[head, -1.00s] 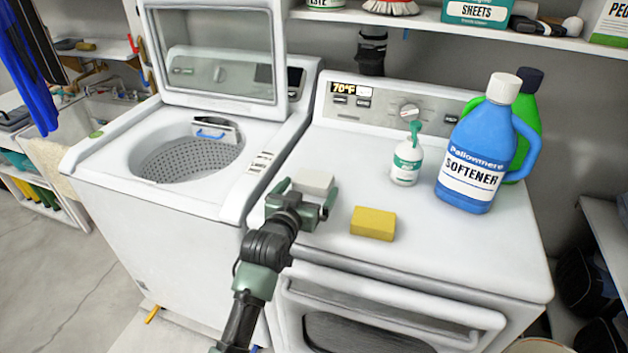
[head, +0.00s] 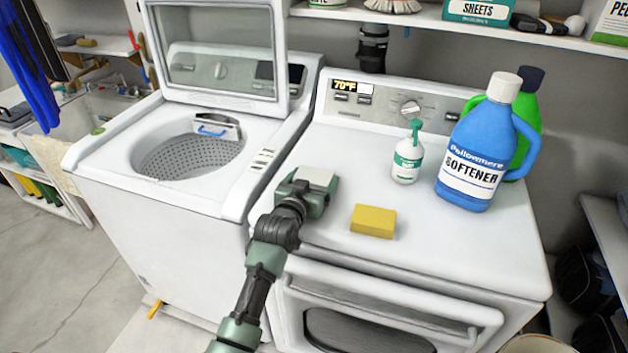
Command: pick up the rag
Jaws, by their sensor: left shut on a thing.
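The rag (head: 317,177) appears as a small off-white, folded, block-like piece at the left part of the dryer top (head: 350,160). My left gripper (head: 307,187) reaches in from below and is shut on the rag. The gripper hides the rag's near and lower parts, so I cannot tell whether it still touches the dryer top. My right gripper is not in view.
A yellow sponge (head: 373,221) lies just right of my gripper. A white pump bottle (head: 407,160) and a blue softener jug (head: 476,150) stand behind it. The open washer (head: 190,150) is on the left. A shelf (head: 440,20) runs above.

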